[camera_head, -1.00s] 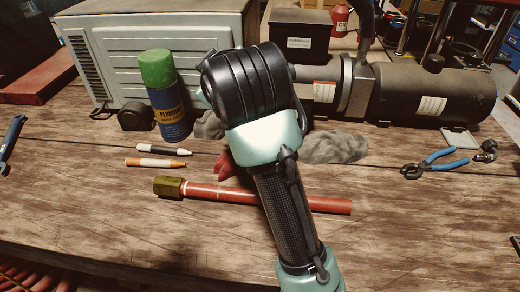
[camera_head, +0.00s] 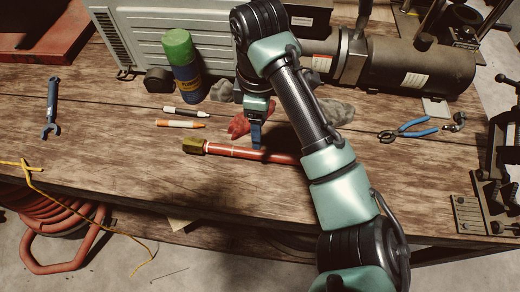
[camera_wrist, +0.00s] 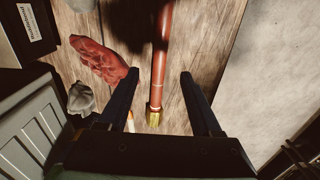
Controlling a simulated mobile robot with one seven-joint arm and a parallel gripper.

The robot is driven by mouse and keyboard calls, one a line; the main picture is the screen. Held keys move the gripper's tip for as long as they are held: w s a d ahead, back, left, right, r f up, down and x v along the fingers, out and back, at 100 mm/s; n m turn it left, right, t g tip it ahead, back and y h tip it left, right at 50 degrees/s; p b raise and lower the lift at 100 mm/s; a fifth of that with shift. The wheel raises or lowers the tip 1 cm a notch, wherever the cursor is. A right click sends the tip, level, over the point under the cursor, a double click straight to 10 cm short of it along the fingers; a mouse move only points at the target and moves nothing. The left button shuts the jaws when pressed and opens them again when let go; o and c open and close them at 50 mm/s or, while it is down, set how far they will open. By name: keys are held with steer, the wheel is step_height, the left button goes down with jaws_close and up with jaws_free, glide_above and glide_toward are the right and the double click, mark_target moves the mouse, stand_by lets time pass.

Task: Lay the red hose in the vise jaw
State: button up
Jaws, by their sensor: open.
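The red hose (camera_head: 232,151) lies on the wooden bench with its brass end fitting (camera_head: 194,146) toward the left. My arm covers its right end in the head view. My gripper (camera_head: 256,142) is pointed down over the hose's middle. In the wrist view my gripper (camera_wrist: 160,75) is open and empty. The hose (camera_wrist: 161,62) shows between its two fingers, apart from both, with the fitting (camera_wrist: 153,117) nearer the palm. A dark metal device (camera_head: 496,172) at the right edge may be the vise, but its jaw cannot be made out.
A red rag (camera_head: 238,126) lies just behind the hose. Two markers (camera_head: 184,118), a green-capped can (camera_head: 180,62) and a wrench (camera_head: 51,108) are left. Blue pliers (camera_head: 408,130) lie right. A big grey motor (camera_head: 420,65) stands behind. The bench front is mostly clear.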

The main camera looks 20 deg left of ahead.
mark_target(260, 153)
step_height(260, 153, down, 10)
steer(key=shift+d+r+p, duration=0.1)
steer(key=shift+r+p, duration=0.1)
steer(key=shift+p, duration=0.7)
jaws_close()
steer(key=shift+r, duration=0.1)
stand_by(0.8)
